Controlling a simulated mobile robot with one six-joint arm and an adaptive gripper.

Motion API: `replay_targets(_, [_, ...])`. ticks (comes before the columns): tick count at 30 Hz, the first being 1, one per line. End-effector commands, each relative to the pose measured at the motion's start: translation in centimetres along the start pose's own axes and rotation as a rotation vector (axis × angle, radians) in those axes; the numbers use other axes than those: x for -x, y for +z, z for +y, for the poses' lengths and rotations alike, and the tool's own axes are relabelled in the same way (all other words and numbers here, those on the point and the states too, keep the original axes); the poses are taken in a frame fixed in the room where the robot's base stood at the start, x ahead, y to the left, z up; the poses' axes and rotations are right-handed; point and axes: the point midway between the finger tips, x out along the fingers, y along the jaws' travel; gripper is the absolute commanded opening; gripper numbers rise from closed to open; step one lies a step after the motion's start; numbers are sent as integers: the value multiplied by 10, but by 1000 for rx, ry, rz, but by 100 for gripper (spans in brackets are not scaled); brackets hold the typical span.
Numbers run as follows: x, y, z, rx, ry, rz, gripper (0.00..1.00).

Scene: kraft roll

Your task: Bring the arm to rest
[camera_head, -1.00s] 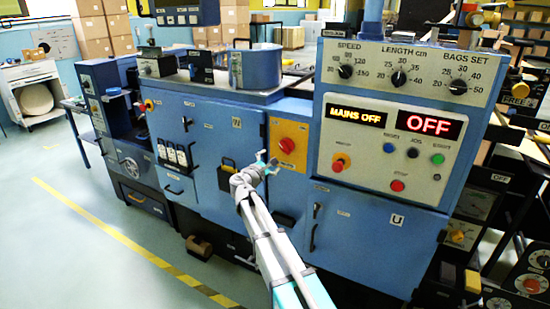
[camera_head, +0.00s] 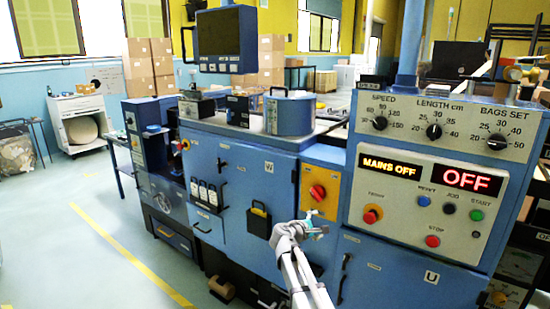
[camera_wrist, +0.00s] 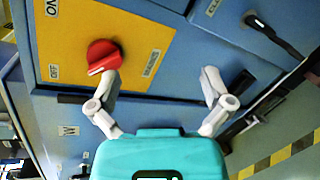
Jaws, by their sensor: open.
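My arm (camera_head: 305,275) reaches up from the bottom of the head view.
The machine's control panel (camera_head: 430,195) reads "MAINS OFF" and "OFF". A door handle (camera_head: 343,278) sticks out right of my arm. A hanging monitor box (camera_head: 226,39) is at the upper left. Clear floor (camera_head: 70,265) lies left, with a yellow line.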

Motion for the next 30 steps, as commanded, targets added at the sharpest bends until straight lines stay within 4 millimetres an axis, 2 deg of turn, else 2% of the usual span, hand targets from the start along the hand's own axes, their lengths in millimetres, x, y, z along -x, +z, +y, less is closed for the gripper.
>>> replay_targets(1, [4, 17, -13, -61, -58, -1, 100])
replay_targets(6, [13, 51, -63, -287, -282, -7, 100])
replay_targets(11, [32, 76, -107, -486, -497, -27, 100])
replay_targets(18, [76, 106, -162, -754, -828, -79, 100])
replay_targets(24, [126, 124, -195, -938, -1107, -136, 100])
replay_targets(30, [166, 134, -210, -1051, -1319, -183, 100])
